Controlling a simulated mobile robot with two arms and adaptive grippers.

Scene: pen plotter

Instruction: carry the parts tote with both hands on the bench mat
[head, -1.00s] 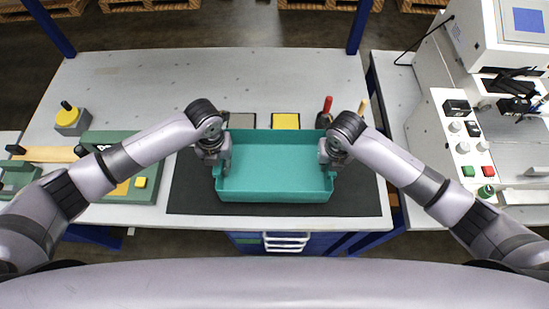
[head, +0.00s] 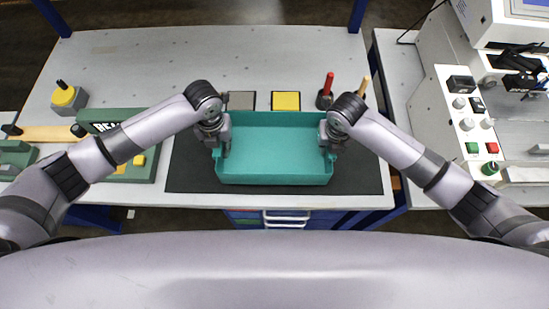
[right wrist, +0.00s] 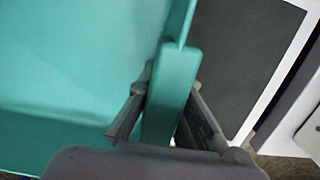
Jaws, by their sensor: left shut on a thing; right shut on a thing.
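The parts tote (head: 275,150) is a shallow, empty teal tray in the middle of the head view, over the dark bench mat (head: 360,178). My left gripper (head: 221,152) is shut on its left end wall. My right gripper (head: 328,150) is shut on its right end wall. In the right wrist view, the fingers of the right gripper (right wrist: 165,110) sit on both sides of the teal wall of the tote (right wrist: 70,65). The mat (right wrist: 240,60) shows beyond it. I cannot tell whether the tote touches the mat.
A grey square (head: 241,100) and a yellow square (head: 286,101) lie behind the tote. A red-handled tool (head: 327,88) stands at the back right. A green device (head: 110,125) is at left, and a white machine (head: 465,120) is at right. The back of the bench is clear.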

